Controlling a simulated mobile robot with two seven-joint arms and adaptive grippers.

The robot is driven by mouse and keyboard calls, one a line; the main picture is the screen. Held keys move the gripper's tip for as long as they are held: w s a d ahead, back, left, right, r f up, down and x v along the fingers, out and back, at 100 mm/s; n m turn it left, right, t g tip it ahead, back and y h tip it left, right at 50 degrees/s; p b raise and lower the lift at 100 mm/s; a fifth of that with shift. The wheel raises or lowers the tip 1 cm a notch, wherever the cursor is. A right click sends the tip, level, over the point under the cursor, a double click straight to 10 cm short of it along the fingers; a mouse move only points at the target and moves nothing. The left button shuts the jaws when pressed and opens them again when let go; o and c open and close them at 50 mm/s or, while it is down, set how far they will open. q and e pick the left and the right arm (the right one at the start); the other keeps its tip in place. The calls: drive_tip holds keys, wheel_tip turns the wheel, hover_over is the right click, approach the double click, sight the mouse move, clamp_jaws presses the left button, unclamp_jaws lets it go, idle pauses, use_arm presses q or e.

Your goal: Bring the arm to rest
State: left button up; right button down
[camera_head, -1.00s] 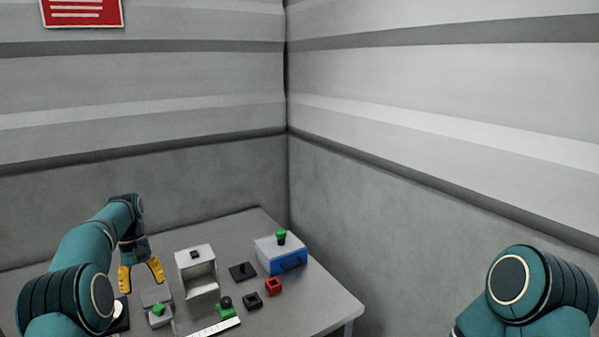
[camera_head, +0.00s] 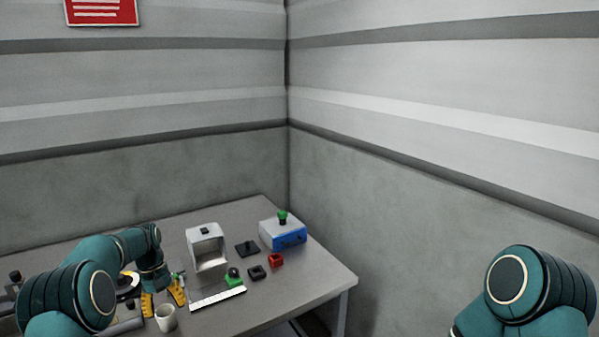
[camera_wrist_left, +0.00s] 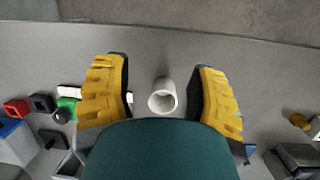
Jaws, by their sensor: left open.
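My left gripper (camera_head: 163,298) hangs low over the left part of the table, yellow fingers pointing down. It is open, and its two fingers also show wide apart in the left wrist view (camera_wrist_left: 160,72). A white cup (camera_head: 166,320) stands upright just in front of the fingers in the head view. In the left wrist view the cup (camera_wrist_left: 163,101) appears in the gap between the fingers; I see no finger touching it. My right arm shows only as a teal part at the lower right; its gripper is out of view.
On the grey table (camera_head: 310,280) stand a white open-fronted box (camera_head: 206,247), a blue-and-grey box with a green knob (camera_head: 282,236), a red square part (camera_head: 276,260), black parts (camera_head: 247,249) and a white strip (camera_head: 217,298). Walls (camera_head: 430,220) close the back and right.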

use_arm(q)
drive_tip(key=s+d+f+m+t+h+b, duration=0.1)
drive_tip(key=s+d+f+b, duration=0.1)
drive_tip(key=s+d+f, duration=0.5)
drive_tip(key=s+d+f+m+t+b, duration=0.1)
drive_tip(key=s+d+f, duration=0.3)
drive_tip(key=d+f, duration=0.6)
drive_tip(key=s+d+f+t+b, duration=0.1)
drive_tip(key=s+d, duration=0.3)
drive_tip(key=s, duration=0.5)
drive_tip(key=s+d+f+m+h+b, duration=0.1)
drive_tip(key=s+d+f, duration=0.3)
drive_tip(key=s, duration=0.5)
drive_tip(key=shift+s+f+m+t+b, duration=0.2)
drive_tip(key=shift+m+t+b, duration=0.1)
drive_tip(key=shift+t+b, duration=0.1)
drive_tip(key=shift+d, duration=0.1)
